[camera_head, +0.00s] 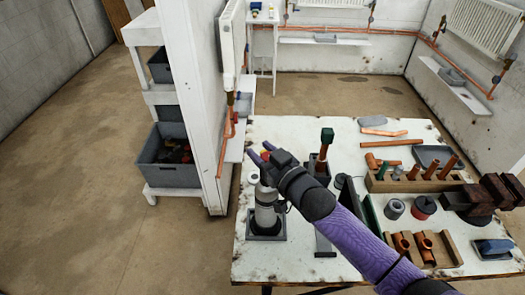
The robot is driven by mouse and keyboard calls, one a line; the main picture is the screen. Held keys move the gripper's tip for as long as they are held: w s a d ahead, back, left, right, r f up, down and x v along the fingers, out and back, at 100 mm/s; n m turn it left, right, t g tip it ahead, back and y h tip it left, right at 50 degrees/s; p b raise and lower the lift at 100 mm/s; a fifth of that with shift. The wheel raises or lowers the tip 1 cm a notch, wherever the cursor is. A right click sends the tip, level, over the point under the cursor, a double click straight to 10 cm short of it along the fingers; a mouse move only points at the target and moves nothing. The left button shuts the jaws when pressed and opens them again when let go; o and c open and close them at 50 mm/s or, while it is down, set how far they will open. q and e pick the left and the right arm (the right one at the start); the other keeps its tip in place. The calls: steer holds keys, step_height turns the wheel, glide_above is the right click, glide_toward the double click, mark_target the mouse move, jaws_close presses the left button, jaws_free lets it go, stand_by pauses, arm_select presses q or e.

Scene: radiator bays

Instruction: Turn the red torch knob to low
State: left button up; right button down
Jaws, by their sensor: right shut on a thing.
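The torch (266,208) is a pale grey cylinder standing upright in a dark square base on the white worktable. Its red knob (265,156) shows as a small red patch at the top, partly hidden by my gripper. The knob's setting is too small to read. My left gripper is not in view.
The worktable (300,130) also bears a green-topped copper tool (325,145), a wooden rack (415,180) with pipe pieces, and a red-marked tin (424,206). A white post (200,100) and a shelf with grey bins (168,172) stand left of it.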

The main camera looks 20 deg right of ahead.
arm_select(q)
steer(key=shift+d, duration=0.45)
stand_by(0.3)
arm_select(e)
steer(key=shift+c, duration=1.2)
jaws_free()
steer(key=shift+s, duration=0.1)
arm_select(q)
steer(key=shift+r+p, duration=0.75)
steer(key=shift+p, duration=0.05)
arm_select(e)
steer(key=v, duration=0.9)
steer(key=shift+s, duration=0.4)
steer(key=shift+d, duration=0.15)
